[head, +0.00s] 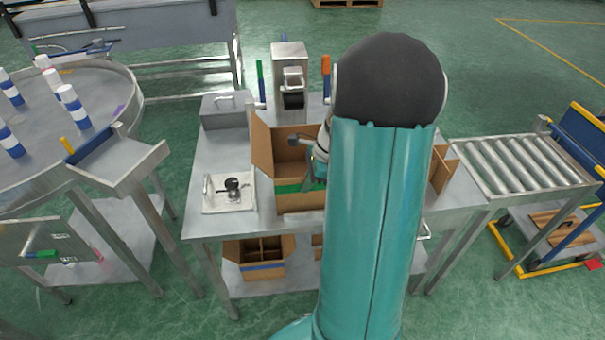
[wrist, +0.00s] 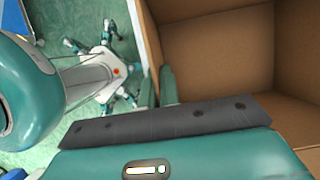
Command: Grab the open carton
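The open carton (head: 268,150), brown cardboard with a green band low on its front, stands on the metal worktable with its flaps up. In the wrist view its brown inside (wrist: 215,55) fills the right side. My gripper (wrist: 157,90) is at the carton's wall edge, with one green finger on the inner side and another seemingly on the outer side. Whether the fingers press on the cardboard cannot be seen. In the head view my teal arm hides most of the gripper and the carton's right part.
The metal worktable (head: 215,155) also holds a grey box (head: 228,110), a white tray (head: 229,204) with a black part, and a grey machine (head: 290,70) behind the carton. A roller conveyor (head: 520,165) stands right. Divided cartons (head: 258,270) sit on the lower shelf.

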